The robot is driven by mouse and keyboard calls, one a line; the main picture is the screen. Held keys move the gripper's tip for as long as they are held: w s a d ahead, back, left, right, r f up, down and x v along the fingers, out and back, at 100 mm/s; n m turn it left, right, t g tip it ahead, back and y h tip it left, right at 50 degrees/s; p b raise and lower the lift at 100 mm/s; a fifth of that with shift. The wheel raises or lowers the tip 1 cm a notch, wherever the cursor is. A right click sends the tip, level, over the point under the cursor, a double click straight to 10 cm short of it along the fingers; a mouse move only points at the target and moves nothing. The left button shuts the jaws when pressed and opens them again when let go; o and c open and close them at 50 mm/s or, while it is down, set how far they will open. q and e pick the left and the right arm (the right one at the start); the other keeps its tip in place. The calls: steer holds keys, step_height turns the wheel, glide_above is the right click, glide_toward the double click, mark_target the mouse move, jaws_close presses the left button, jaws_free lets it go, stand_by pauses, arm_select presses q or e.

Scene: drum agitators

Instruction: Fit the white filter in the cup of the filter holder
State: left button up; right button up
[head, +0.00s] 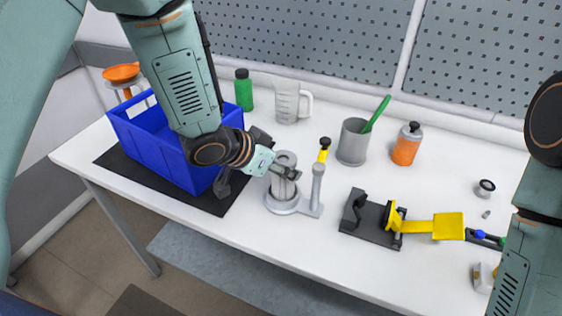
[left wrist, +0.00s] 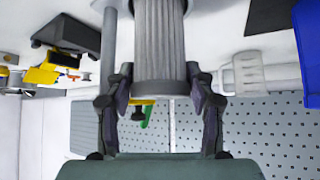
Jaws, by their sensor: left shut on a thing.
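The white filter (head: 284,188) is a pleated grey-white cylinder and stands upright. It fills the top middle of the left wrist view (left wrist: 160,45), with its smooth end cap facing the gripper. My left gripper (head: 289,172) is shut on the filter near its upper end; its fingers sit on either side in the left wrist view (left wrist: 160,100). The filter holder (head: 283,208) is a light grey round cup with a post (head: 317,188) beside it. The filter's lower end is at the cup, but I cannot tell how deep it sits. My right gripper is out of view.
A blue crate (head: 160,150) on a dark mat stands left. Behind are a green bottle (head: 243,90), a clear jug (head: 288,102), a grey mug (head: 353,142) and an orange bottle (head: 407,145). A black fixture with a yellow part (head: 448,226) lies right.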

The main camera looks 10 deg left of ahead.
arm_select(q)
steer(key=shift+s+a+r, duration=0.1)
steer(key=shift+a, duration=0.05)
steer(key=shift+d+f, duration=0.2)
steer(key=shift+f, duration=0.15)
stand_by(0.7)
steer(key=o, duration=1.6)
steer(key=shift+o, duration=0.4)
steer(key=shift+o, duration=1.3)
steer(key=shift+r, duration=0.1)
steer(key=shift+r+p, duration=2.95)
steer(key=shift+p, duration=0.5)
